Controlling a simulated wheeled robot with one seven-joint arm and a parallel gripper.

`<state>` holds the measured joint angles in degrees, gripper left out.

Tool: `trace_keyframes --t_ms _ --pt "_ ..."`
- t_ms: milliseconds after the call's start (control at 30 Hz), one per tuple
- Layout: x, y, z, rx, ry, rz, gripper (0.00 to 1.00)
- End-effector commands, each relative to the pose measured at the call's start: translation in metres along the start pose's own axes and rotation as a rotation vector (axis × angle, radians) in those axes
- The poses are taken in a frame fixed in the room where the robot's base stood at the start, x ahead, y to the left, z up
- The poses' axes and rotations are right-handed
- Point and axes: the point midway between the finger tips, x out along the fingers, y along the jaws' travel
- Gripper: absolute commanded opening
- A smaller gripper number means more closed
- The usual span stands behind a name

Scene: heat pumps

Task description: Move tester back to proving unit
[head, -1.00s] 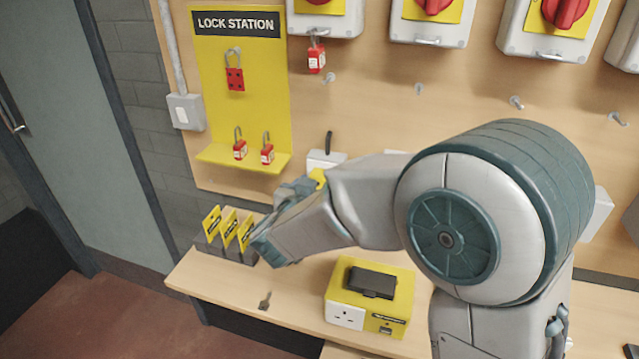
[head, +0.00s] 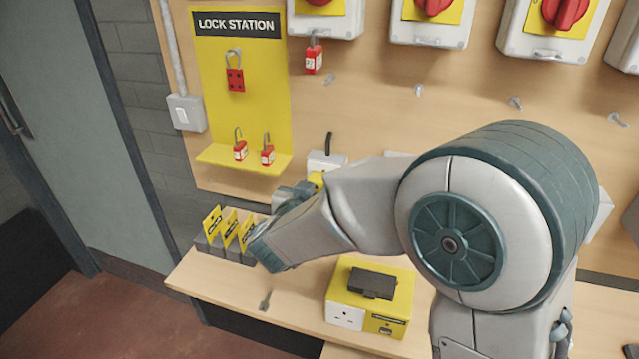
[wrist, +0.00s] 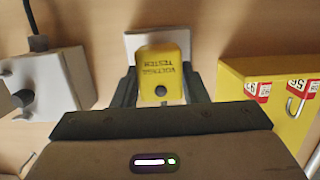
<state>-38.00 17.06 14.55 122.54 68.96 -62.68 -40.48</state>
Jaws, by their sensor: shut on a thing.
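The yellow voltage tester (wrist: 162,72) sits between the two dark fingers of my gripper (wrist: 160,90) in the wrist view. My gripper is shut on it, and its lettering appears upside down there. In the head view my gripper is largely hidden by my arm, and a small yellow part of the tester (head: 317,178) shows near the board. A yellow box (head: 350,290) with a white socket face and a black block on top stands on the bench, to the right of and below my gripper. It looks like the proving unit, but I cannot read its label.
Yellow tags in grey holders (head: 226,238) stand at the bench's left end, close to my gripper. A key (head: 265,299) lies near the front edge. The lock station (head: 240,100) holds red padlocks. A white box with a black cable (wrist: 45,82) is near the tester.

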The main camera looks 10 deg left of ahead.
Motion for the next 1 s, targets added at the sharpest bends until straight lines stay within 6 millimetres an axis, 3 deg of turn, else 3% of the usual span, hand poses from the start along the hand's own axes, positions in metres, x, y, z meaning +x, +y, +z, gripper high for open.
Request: trace_keyframes --t_ms 1000 --pt "-0.059 0.000 0.012 -0.001 0.001 -0.001 0.12"
